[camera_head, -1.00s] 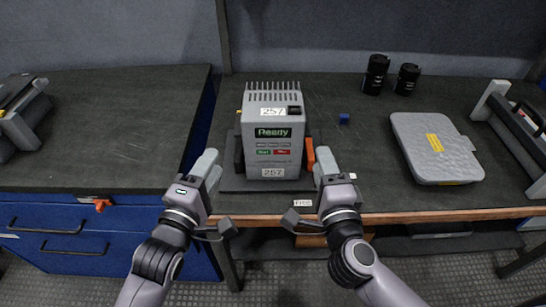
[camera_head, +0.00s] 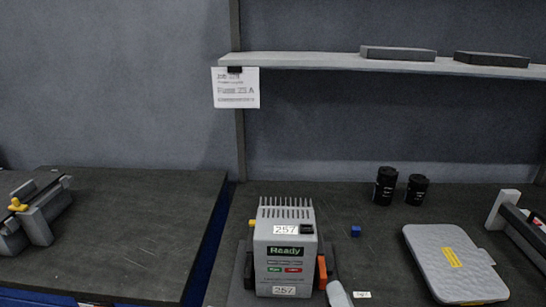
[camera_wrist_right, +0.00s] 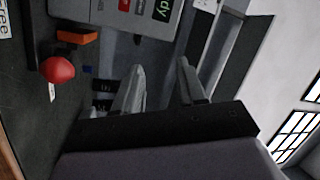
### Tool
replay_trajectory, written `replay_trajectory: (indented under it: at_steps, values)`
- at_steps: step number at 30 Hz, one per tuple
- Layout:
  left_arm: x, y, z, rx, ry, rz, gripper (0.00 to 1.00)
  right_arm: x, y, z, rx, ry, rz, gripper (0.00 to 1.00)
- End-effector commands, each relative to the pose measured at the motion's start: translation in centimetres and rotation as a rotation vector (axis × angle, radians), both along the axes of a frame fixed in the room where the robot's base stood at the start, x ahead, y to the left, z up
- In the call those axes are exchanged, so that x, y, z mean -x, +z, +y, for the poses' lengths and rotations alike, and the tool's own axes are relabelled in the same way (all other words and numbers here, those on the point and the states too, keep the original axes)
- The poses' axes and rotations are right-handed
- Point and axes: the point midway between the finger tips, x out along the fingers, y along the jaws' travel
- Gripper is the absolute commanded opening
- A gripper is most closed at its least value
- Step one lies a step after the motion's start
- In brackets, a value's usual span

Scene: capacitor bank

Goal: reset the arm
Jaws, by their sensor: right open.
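My right gripper (camera_head: 338,292) shows only as a pale finger at the bottom edge of the head view, just right of the grey "Ready" unit (camera_head: 284,250). In the right wrist view its two fingers (camera_wrist_right: 163,82) stand apart with nothing between them. The unit also shows at the top of that view (camera_wrist_right: 120,10), beyond the fingers and cut off by the edge. The unit has an orange part (camera_head: 322,272) on its right side. My left gripper is out of view.
Two black cylinders (camera_head: 386,186) and a small blue block (camera_head: 355,231) are on the dark bench. A grey case (camera_head: 450,262) lies at the right. A shelf (camera_head: 330,63) with a hanging paper sign (camera_head: 237,90) is above. A red ball-shaped knob (camera_wrist_right: 57,70) shows in the wrist view.

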Motion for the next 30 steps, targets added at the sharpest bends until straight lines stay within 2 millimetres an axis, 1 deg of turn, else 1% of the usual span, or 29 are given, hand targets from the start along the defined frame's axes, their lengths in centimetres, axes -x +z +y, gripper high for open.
replay_trajectory:
  at_steps: [1, 5, 8, 11, 14, 15, 18, 21, 25, 30]
  values:
    - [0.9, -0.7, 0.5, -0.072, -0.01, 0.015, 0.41, 0.7, -0.4, 0.0, 0.073, 0.016, 0.0, 0.41]
    - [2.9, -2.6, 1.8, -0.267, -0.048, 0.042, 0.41, 2.4, -2.3, 0.1, 0.282, 0.067, 0.014, 0.41]
    - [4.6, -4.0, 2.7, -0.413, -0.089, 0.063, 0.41, 3.8, -4.5, -0.1, 0.45, 0.105, 0.054, 0.41]
    - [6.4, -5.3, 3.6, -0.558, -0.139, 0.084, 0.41, 5.4, -7.1, -0.9, 0.622, 0.143, 0.115, 0.41]
    - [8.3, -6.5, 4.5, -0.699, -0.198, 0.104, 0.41, 7.3, -10.0, -2.2, 0.795, 0.179, 0.199, 0.41]
    - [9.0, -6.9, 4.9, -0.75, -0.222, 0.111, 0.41, 8.1, -11.1, -2.9, 0.859, 0.192, 0.237, 0.41]
    - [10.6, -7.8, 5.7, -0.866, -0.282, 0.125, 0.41, 10.0, -13.6, -4.8, 1.007, 0.219, 0.329, 0.41]
    - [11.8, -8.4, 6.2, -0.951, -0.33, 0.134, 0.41, 11.6, -15.3, -6.5, 1.117, 0.236, 0.404, 0.41]
    - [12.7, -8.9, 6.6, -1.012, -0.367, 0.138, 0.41, 12.8, -16.5, -7.9, 1.196, 0.246, 0.46, 0.41]
    - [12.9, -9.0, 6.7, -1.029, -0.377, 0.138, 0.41, 13.0, -16.8, -8.3, 1.219, 0.248, 0.475, 0.41]
